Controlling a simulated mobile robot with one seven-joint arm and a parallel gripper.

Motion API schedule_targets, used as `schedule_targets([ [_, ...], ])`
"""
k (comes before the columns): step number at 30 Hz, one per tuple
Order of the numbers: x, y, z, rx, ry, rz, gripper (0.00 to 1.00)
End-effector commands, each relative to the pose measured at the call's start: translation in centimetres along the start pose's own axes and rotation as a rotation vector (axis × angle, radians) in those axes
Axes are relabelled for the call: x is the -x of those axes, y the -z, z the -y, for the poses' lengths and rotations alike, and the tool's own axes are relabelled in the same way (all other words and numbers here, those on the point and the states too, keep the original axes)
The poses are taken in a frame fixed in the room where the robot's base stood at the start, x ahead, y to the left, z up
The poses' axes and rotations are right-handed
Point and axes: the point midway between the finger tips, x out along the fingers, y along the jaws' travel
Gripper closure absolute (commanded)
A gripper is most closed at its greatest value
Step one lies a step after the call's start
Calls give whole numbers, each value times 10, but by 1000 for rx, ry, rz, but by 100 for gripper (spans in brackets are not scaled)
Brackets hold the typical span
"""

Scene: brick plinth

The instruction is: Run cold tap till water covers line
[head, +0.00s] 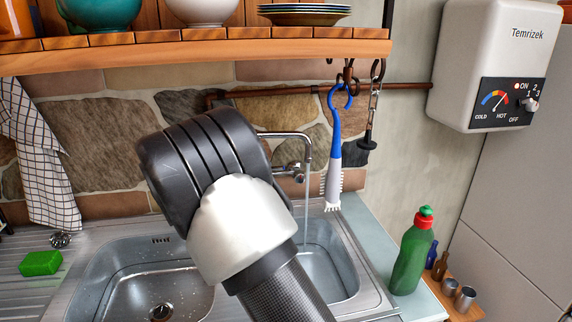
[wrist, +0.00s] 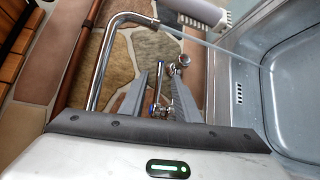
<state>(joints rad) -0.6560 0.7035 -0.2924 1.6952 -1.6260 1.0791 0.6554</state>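The chrome tap spout (head: 284,135) arches over the right basin (head: 335,262). A thin stream of water (head: 306,195) falls from it, and the stream also shows in the wrist view (wrist: 215,46). In the wrist view, my gripper (wrist: 166,88) has its two grey fingers apart, with a slim chrome tap handle (wrist: 157,88) with a blue mark between them. I cannot tell whether either finger touches it. My own arm hides the gripper in the head view. No line shows in the basin, and the water level is unclear.
A blue-and-white brush (head: 335,150) hangs right of the spout. A green bottle (head: 413,255) stands on the right ledge. A water heater (head: 490,60) is on the wall. The wooden shelf (head: 190,52) overhangs the sink. A green sponge (head: 40,263) lies left of the left basin (head: 120,285).

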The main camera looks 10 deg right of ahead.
Motion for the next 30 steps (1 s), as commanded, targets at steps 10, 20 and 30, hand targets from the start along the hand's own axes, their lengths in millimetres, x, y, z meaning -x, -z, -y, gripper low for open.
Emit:
schedule_targets([
  [10, -77, -1, 0, -1, 1, 3, 71],
  [20, -115, 0, 0, -1, 1, 1, 71],
  [30, -117, 0, 0, -1, 2, 0, 74],
])
